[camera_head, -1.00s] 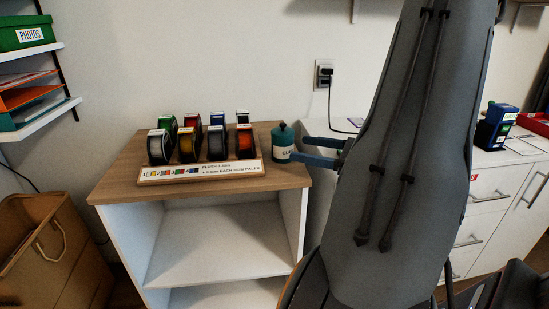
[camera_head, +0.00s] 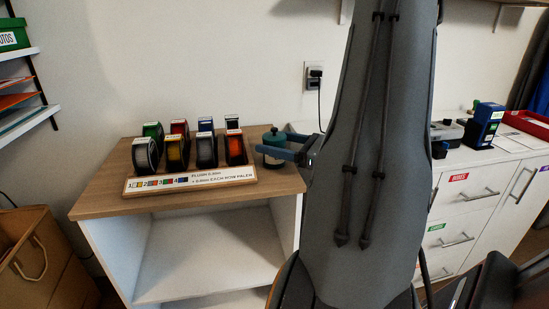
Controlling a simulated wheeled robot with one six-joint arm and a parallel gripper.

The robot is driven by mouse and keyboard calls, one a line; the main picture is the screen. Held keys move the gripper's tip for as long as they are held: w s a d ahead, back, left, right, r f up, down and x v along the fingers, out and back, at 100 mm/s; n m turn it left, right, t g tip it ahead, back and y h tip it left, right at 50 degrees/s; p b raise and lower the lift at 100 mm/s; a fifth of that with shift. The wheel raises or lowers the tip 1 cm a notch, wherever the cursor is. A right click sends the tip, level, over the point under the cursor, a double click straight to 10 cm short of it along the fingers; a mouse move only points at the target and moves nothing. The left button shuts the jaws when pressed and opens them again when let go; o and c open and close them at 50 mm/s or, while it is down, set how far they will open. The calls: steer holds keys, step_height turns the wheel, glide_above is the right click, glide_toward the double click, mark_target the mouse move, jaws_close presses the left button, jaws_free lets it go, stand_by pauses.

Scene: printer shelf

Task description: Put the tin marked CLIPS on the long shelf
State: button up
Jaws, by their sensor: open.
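A teal tin (camera_head: 274,138) with a dark knob on its lid stands upright at the right end of the wooden top of a low cabinet. A pale label band shows on it, but its writing is mostly hidden by a finger and cannot be read now. My gripper (camera_head: 273,145) is open at the tin, with one blue finger across its near side and the other on its far side. I cannot tell whether the fingers touch it. My arm hides much of the middle right. I cannot tell which shelf is the long one.
A rack of several colored spools (camera_head: 196,153) with a printed sign (camera_head: 190,178) stands just left of the tin. A white drawer counter (camera_head: 485,165) with a blue item (camera_head: 485,126) is at right. Shelf undersides show at the top edge.

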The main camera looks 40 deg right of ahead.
steer(key=shift+r, duration=0.1)
steer(key=c, duration=1.6)
